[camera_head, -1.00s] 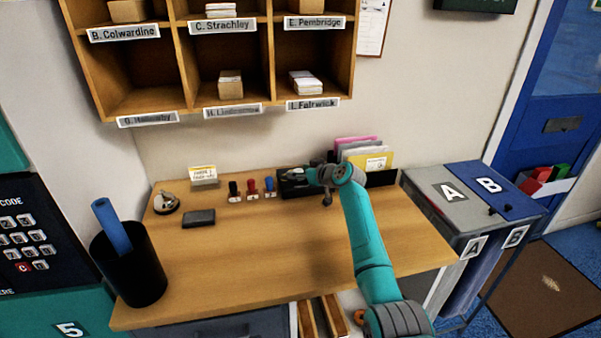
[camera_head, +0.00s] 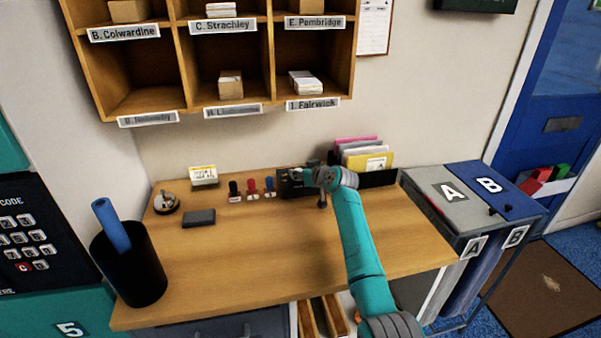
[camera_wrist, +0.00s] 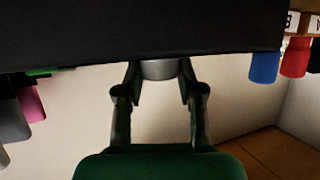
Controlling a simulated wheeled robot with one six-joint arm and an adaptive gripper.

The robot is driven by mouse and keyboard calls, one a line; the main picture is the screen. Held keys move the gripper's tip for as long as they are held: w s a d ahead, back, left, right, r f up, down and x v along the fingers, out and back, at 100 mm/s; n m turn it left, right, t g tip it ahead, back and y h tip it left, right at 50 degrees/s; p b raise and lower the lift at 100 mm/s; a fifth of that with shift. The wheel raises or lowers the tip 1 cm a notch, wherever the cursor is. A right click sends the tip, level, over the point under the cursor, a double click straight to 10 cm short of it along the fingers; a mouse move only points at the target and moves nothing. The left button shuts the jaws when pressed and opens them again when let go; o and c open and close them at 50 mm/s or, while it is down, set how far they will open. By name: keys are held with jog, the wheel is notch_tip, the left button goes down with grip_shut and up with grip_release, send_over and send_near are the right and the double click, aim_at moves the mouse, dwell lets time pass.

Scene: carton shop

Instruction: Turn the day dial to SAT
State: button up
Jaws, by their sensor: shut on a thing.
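The day dial (camera_wrist: 160,69) shows in the wrist view as a short silver-grey round knob on a black box (camera_wrist: 90,35). In the head view the black box (camera_head: 296,191) stands at the back of the desk, partly covered by my gripper (camera_head: 298,176). In the wrist view my gripper (camera_wrist: 160,76) has one finger on each side of the knob and is shut on it. The day marks and the dial's setting cannot be read in either view.
Black, red and blue stamps (camera_head: 252,188) stand just left of the box. Bright folders (camera_head: 365,155) stand in a black holder to its right. Wooden pigeonholes (camera_head: 186,70) hang above. The desk's front middle (camera_head: 230,260) is clear.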

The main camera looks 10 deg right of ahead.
jog(key=m+h, duration=0.4)
jog(key=h, duration=0.1)
jog(key=a+m+h, duration=0.1)
jog(key=m+h, duration=0.3)
jog(key=h, duration=0.1)
jog(key=shift+a+m+g, duration=0.1)
jog(key=shift+m+g, duration=0.2)
jog(key=shift+m, duration=0.1)
jog(key=shift+w+m+g+h, duration=0.1)
jog(key=shift+m+g+h, duration=0.8)
jog(key=shift+m+h, duration=0.5)
jog(key=shift+f+m+h, duration=0.1)
jog(key=shift+m+h, duration=0.2)
jog(key=o, duration=1.1)
jog(key=shift+o, duration=0.2)
jog(key=shift+a, duration=0.1)
